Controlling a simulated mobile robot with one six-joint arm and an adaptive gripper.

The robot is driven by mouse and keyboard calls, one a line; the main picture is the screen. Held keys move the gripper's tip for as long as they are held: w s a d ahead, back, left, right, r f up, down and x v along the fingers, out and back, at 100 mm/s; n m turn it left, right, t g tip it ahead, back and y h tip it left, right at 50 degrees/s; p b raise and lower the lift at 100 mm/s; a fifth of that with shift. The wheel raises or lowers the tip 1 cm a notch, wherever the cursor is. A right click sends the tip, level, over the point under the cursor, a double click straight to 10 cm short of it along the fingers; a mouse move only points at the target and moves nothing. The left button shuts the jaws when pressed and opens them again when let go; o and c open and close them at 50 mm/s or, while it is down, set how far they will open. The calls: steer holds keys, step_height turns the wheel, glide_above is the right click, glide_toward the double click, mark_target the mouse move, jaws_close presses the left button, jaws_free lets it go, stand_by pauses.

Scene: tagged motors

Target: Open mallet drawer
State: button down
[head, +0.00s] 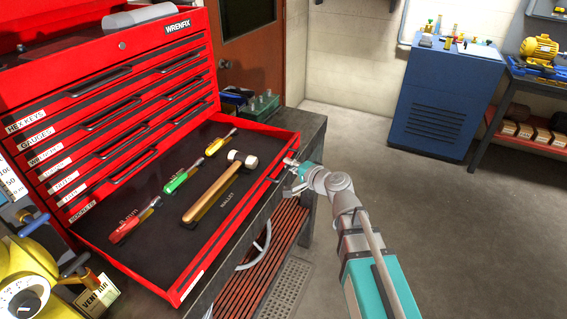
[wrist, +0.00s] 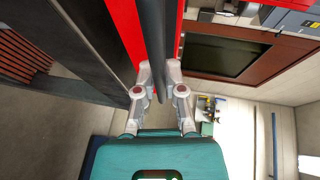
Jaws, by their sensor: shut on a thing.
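The mallet drawer (head: 160,262) is the bottom drawer of the red tool chest and stands pulled far out. Inside lie a mallet (head: 213,192) with a wooden handle and pale head over a "MALLET" label, and several screwdrivers with red, green and yellow handles. My gripper (head: 291,165) is at the right end of the drawer front. In the wrist view my gripper (wrist: 160,80) has its two fingers on either side of the dark drawer handle (wrist: 153,35), shut on it. The exact finger contact is partly hidden in the head view.
The red tool chest (head: 110,90) has several labelled shut drawers above and stands on a dark bench (head: 305,135). A yellow device (head: 30,280) is at lower left. A blue cabinet (head: 440,95) and a shelf with a yellow motor (head: 538,48) stand behind. The floor at right is clear.

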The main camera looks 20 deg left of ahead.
steer(key=shift+w, duration=0.15)
steer(key=c, duration=0.7)
jaws_free()
steer(key=shift+a, duration=0.1)
steer(key=shift+s, duration=0.25)
